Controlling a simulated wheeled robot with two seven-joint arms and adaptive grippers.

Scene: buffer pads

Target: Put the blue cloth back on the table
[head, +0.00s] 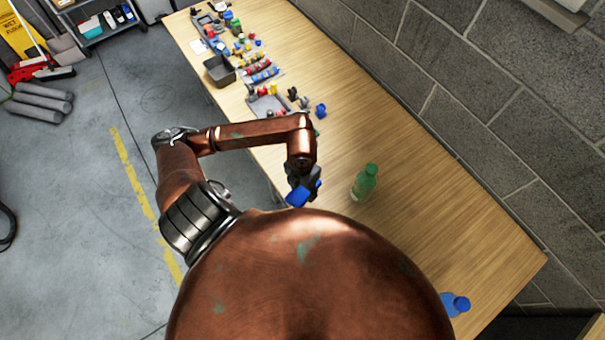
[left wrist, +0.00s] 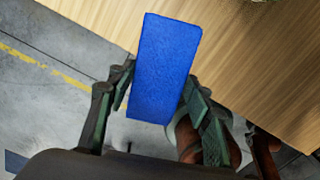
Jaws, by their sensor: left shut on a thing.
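The blue cloth (head: 297,196) is a small flat-looking blue block shape in the head view, at the near left edge of the wooden table (head: 420,200). My left gripper (head: 303,184) is shut on it. In the left wrist view the cloth (left wrist: 165,65) stands out between the two fingers of my left gripper (left wrist: 160,92), its upper part against the tabletop and its lower part against the floor. I cannot tell its height over the table. My right gripper is in neither view.
A green bottle (head: 364,183) stands on the table to the right of the cloth. A blue bottle (head: 456,303) is at the near right. Several small parts, a dark bin (head: 219,70) and grey trays (head: 268,106) fill the far end.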

